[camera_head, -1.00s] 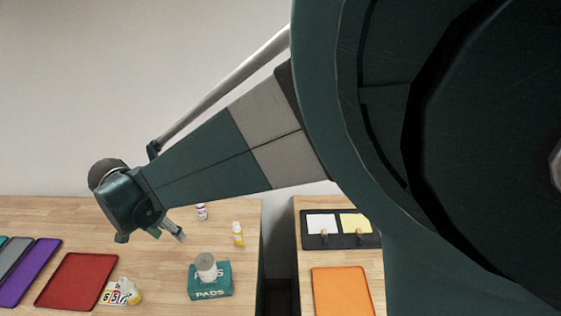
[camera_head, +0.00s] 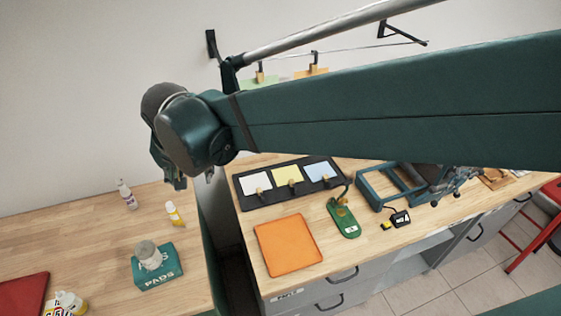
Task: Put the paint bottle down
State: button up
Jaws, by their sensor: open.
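My gripper (camera_head: 191,180) hangs from the arm in the upper left, with its fingertips apart. I see nothing between them. Several small bottles stand on the left wooden table, and I cannot tell which is the paint bottle. One is a white bottle with a dark cap and purplish label (camera_head: 124,194) near the wall. One is a yellow bottle with a white top (camera_head: 174,214) near the table's right edge. White and yellow bottles (camera_head: 66,303) are at the lower left, partly cut off. In the picture my gripper is above and right of the yellow bottle.
A green PADS box (camera_head: 160,274) carries a grey-white cylinder (camera_head: 149,255). A red tray (camera_head: 22,296) lies left. A gap separates the left table from the right bench, which holds an orange tray (camera_head: 287,246), a black card rack (camera_head: 242,190) and a green stamp-like tool (camera_head: 342,220).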

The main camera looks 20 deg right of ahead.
jog(key=s+d+n+t, duration=0.1)
jog(key=s+d, duration=0.6)
jog(key=d, duration=0.5)
jog(key=s+d+n+t, duration=0.1)
jog(key=s+d, duration=0.6)
jog(key=d, duration=0.6)
jog(key=shift+d+f+t, duration=0.2)
jog(key=shift+f+t, duration=0.1)
jog(key=shift+t, duration=0.1)
